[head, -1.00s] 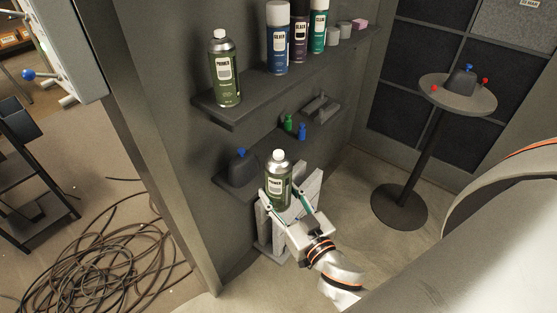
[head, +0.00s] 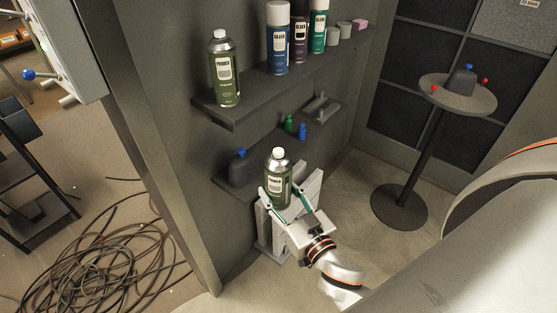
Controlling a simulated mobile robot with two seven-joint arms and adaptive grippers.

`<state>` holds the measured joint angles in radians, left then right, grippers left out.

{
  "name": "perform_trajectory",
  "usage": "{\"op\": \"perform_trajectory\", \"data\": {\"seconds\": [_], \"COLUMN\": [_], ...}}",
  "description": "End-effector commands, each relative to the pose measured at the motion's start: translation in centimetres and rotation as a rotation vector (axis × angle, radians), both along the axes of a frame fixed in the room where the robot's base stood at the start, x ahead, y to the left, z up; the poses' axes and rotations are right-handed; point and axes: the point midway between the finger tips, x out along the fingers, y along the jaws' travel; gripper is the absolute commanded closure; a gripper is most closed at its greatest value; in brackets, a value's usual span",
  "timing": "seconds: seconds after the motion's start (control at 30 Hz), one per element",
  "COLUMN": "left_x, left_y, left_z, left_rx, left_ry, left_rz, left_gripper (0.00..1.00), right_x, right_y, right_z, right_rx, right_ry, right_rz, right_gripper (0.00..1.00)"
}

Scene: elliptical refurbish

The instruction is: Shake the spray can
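A green spray can (head: 278,181) labelled "PRIMER", with a silver top and white cap, is nearly upright in front of the lower shelf. My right gripper (head: 283,200), coming in from the lower right, has its fingers on either side of the can's lower body and is shut on it. The fingers hide part of the can's lower end. A similar green can (head: 225,70) stands on the upper shelf at the left. My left gripper is not in view.
The upper shelf (head: 232,122) also holds several spray cans and small cups. A dark lower shelf (head: 226,184) bears blue and green parts. A grey stand (head: 312,190) is behind the gripper. A round pedestal table (head: 440,97) stands right; coiled cables (head: 100,262) lie left.

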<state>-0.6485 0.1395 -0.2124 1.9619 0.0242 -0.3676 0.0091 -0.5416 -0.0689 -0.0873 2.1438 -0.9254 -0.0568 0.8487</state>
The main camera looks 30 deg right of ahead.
Motion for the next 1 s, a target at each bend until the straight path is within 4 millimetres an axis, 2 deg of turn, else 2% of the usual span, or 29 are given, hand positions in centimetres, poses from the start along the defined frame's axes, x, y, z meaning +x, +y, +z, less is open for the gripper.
{"op": "perform_trajectory", "data": {"seconds": [0.07,0.17,0.53,0.6,1.0], "left_x": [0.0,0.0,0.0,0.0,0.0], "left_y": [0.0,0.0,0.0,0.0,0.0], "left_z": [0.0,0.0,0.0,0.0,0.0], "left_rx": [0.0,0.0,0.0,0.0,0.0], "left_ry": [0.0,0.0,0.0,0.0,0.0], "left_rz": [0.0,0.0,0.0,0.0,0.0], "left_gripper": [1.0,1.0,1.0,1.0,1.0], "right_x": [0.0,0.0,0.1,0.0,0.0], "right_y": [0.0,0.0,0.1,0.1,0.0], "right_z": [-1.4,-1.3,6.8,7.7,7.5], "right_rx": [0.007,-0.001,-0.003,-0.001,0.001], "right_ry": [0.0,-0.006,-0.014,-0.008,-0.004], "right_rz": [-0.004,0.003,0.006,0.004,0.001], "right_gripper": [0.95,0.95,0.95,0.95,0.95]}}
